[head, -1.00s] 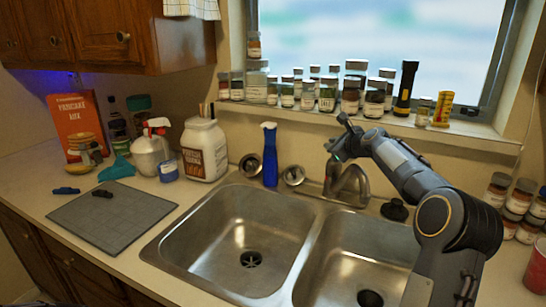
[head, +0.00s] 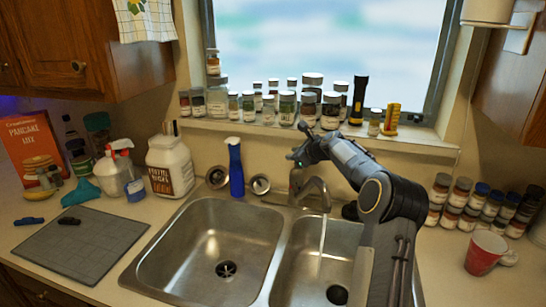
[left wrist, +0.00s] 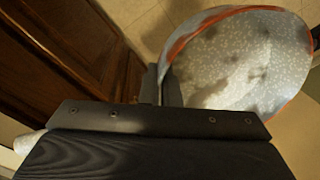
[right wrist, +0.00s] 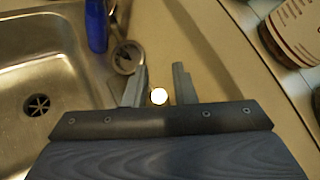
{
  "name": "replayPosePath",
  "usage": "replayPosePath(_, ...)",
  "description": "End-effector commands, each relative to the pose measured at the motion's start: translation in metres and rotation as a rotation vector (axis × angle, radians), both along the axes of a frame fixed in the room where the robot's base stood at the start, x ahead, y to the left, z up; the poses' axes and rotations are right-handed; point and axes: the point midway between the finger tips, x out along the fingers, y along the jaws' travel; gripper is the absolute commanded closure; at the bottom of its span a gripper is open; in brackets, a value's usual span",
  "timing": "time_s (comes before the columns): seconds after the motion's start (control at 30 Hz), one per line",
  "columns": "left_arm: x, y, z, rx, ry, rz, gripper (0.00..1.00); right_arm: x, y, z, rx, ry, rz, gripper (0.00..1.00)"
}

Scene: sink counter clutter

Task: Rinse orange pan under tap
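The metal tap (head: 316,190) stands behind the double sink, and a stream of water (head: 322,235) falls from it into the right basin (head: 300,262). My right gripper (head: 298,156) is just above the tap; in the right wrist view its fingers (right wrist: 159,86) are apart, with a small bright round thing between or beyond them. The pan (left wrist: 245,60), with an orange rim and speckled pale inside, shows only in the left wrist view. My left gripper (left wrist: 162,85) has its fingers close together on the pan's rim. The left arm and pan are outside the head view.
A blue spray bottle (head: 236,168) stands behind the left basin (head: 205,240). Jars line the window sill (head: 290,130). A white tub (head: 170,168) and grey mat (head: 82,245) are on the left; spice jars (head: 475,205) and a red cup (head: 484,252) on the right. Both basins hold no dishes.

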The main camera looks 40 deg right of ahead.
Motion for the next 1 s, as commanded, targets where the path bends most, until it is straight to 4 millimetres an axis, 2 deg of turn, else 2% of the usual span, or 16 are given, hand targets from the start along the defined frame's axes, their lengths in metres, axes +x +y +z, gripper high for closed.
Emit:
replayPosePath(0.1,0.001,0.000,0.001,0.000,-0.002,0.000,1.00,0.000,0.000,0.000,0.000,0.000,0.000,0.64)
replayPosePath(0.47,0.001,0.000,-0.003,0.000,-0.002,0.000,1.00,-0.007,0.000,0.004,-0.002,-0.001,-0.001,0.64)
replayPosePath(1.0,0.001,0.000,-0.028,0.000,-0.002,0.000,1.00,-0.092,0.003,0.050,-0.003,-0.001,-0.001,0.64)
